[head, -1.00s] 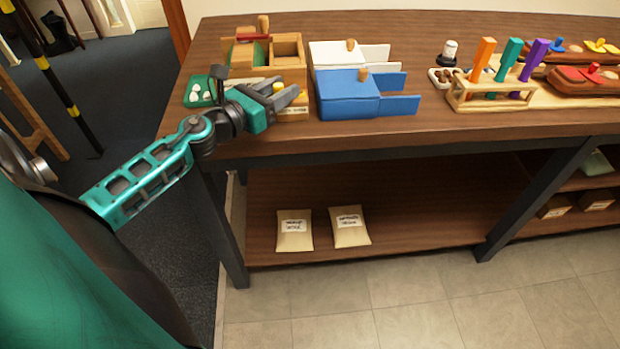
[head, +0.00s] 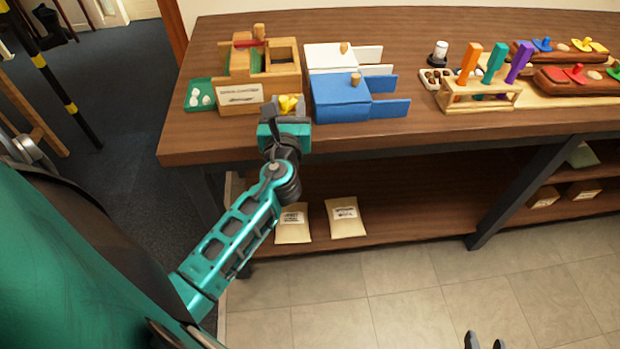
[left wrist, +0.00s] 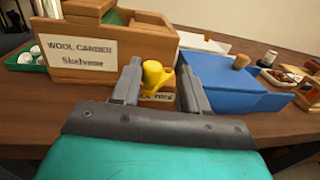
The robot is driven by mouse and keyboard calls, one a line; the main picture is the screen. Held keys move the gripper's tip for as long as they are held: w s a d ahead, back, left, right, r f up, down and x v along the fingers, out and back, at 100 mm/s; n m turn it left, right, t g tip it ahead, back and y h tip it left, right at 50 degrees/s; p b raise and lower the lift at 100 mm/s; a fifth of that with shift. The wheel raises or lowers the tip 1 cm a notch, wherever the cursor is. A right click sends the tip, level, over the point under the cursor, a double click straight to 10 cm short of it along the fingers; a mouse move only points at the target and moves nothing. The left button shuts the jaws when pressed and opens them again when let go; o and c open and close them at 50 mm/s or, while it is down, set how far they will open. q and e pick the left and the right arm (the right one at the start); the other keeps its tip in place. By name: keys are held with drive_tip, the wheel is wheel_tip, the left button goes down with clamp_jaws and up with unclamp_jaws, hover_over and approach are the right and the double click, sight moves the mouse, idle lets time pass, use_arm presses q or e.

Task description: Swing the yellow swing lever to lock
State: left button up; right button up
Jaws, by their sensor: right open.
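The yellow swing lever (head: 288,104) is at the front right of the wooden wool carder box (head: 240,97), near the table's front edge. My left gripper (head: 288,113) is open, with one finger on each side of the lever. I cannot tell whether either finger touches it. Part of the label under the lever is hidden by the fingers. My right gripper (head: 485,341) shows only its dark fingertips, apart, at the bottom edge.
A blue box (head: 342,97) stands close to the right of my left gripper, with a white box (head: 328,58) behind it. A green tray (head: 198,95) with white balls is left of the carder. A wooden peg rack (head: 480,96) stands further right.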

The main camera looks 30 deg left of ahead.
use_arm(q)
drive_tip(key=b+v, duration=0.2)
drive_tip(key=v, duration=1)
drive_tip(key=s+d+f+n+g+h, duration=0.1)
drive_tip(key=d+f+n+h, duration=0.2)
drive_tip(key=f+n, duration=0.3)
drive_tip(key=s+d+f+n+g+h+b, duration=0.1)
drive_tip(key=s+d+f+n+h, duration=0.1)
drive_tip(key=f+n, duration=0.4)
drive_tip(key=s+d+f+n+g+h, duration=0.1)
drive_tip(key=d+f+n+h, duration=0.3)
drive_tip(key=n, duration=0.5)
drive_tip(key=shift+s+f+g+h, duration=0.4)
drive_tip(key=shift+s+f+h, duration=0.3)
drive_tip(key=shift+f, duration=0.6)
drive_tip(key=shift+o, duration=0.3)
drive_tip(key=shift+w, duration=0.1)
